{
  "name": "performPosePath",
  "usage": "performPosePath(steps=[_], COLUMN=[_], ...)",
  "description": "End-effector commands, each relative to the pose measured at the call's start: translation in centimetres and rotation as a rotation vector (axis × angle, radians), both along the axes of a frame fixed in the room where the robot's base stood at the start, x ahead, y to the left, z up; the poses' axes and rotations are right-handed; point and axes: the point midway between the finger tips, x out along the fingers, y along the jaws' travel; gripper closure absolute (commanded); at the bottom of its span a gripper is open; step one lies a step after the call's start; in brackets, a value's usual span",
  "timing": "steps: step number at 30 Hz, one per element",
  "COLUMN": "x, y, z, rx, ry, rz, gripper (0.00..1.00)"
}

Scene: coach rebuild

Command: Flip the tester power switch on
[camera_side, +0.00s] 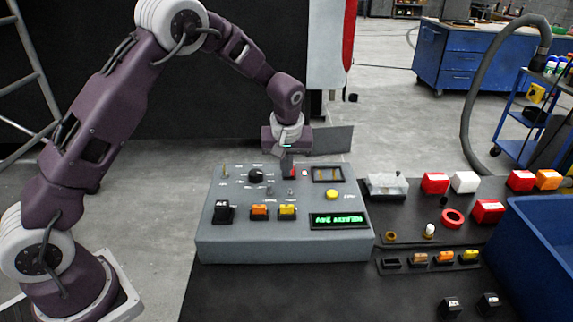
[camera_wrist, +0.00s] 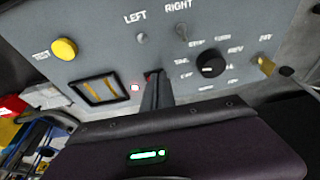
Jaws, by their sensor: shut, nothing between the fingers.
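The tester (camera_side: 285,238) is a grey box with a sloped panel and a lit green display (camera_side: 339,220). My gripper (camera_side: 289,163) is shut and empty, pointing down at the panel's far edge. In the wrist view its fingers (camera_wrist: 156,90) are beside a small red part (camera_wrist: 149,76), mostly hidden behind them. I cannot tell whether they touch. A brass toggle (camera_wrist: 265,65) marked 24V is at the panel's other end and also shows in the side view (camera_side: 224,170). No readable power label shows.
A black rotary knob (camera_wrist: 210,64), two small toggles marked LEFT (camera_wrist: 141,38) and RIGHT (camera_wrist: 183,31), a framed slot (camera_wrist: 99,90) and a yellow TEST button (camera_wrist: 64,49) surround the fingers. Relays and loose parts lie right of the tester, beside a blue bin (camera_side: 535,225).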

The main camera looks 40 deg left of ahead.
Motion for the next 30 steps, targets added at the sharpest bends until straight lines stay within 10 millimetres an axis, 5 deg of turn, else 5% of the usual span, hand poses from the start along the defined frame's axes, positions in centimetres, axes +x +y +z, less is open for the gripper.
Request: performPosePath(steps=[23, 30], x=[0.0, -0.2], y=[-0.1, -0.4], z=[1.7, 5.3], rx=[0.0, 0.0], ry=[0.001, -0.005], rz=[-0.002, -0.002], gripper=[1.0, 1.0])
